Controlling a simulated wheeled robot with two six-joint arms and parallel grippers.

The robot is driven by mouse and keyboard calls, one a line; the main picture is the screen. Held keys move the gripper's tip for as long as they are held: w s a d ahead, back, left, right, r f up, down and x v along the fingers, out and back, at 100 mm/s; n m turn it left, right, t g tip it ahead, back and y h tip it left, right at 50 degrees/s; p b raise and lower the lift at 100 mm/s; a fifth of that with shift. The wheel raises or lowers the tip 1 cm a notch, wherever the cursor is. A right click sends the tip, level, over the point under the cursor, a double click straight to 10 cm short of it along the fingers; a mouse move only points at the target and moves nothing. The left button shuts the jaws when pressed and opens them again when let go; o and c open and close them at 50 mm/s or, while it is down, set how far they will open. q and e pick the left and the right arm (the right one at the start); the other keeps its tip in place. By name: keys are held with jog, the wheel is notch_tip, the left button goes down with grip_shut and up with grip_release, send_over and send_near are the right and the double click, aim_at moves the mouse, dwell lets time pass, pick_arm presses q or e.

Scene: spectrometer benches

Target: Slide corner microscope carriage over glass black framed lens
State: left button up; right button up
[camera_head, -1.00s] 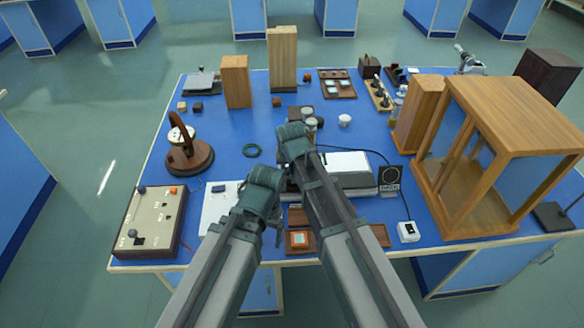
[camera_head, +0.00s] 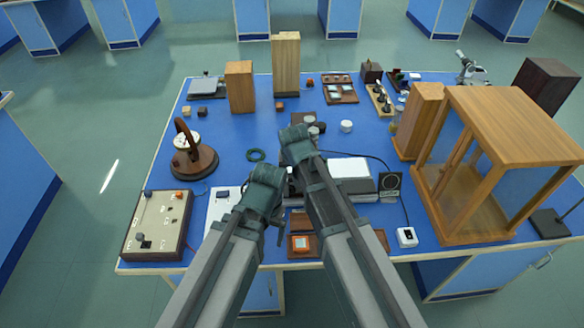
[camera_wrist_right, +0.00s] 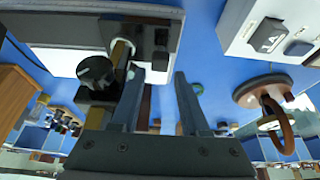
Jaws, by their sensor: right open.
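A small microscope (camera_head: 470,70) with a light tube stands at the back right corner of the blue table; its carriage is too small to make out. A square black frame with a round lens-like disc (camera_head: 390,183) stands upright near the right front, a pale label at its foot. Both arms reach over the front middle of the table, far from the microscope. My right gripper (camera_wrist_right: 158,98) is open and empty in the right wrist view, with a black-knobbed device (camera_wrist_right: 98,75) beside its left finger. My left gripper's fingers are hidden behind the arms in the head view.
A large glass-sided wooden case (camera_head: 510,120) stands at the right, with a tall wooden block (camera_head: 418,118) beside it. A control box (camera_head: 157,225) and a round brown-based instrument (camera_head: 194,163) are at the left. A green ring (camera_head: 256,155) lies on clear blue tabletop.

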pick_arm(q)
notch_tip(320, 180, up, 9)
jog(key=p, duration=0.8)
pick_arm(e)
jog(key=v, duration=1)
jog(key=shift+f, duration=0.15)
jog(key=s+d+f+g, duration=0.2)
jog(key=s+d+g, duration=0.2)
jog(key=s+d, duration=0.95)
pick_arm(q)
notch_tip(320, 180, down, 6)
jog(key=b, duration=0.6)
jog(key=shift+r, duration=0.1)
pick_arm(e)
jog(key=s+a+f+n+h, duration=0.1)
jog(key=s+a+f+n, duration=0.2)
jog(key=a, duration=0.6)
notch_tip(320, 180, down, 2)
jog(key=shift+s+a+f+g, duration=0.15)
jog(key=shift+s+a+g, duration=0.15)
jog(key=shift+s, duration=0.4)
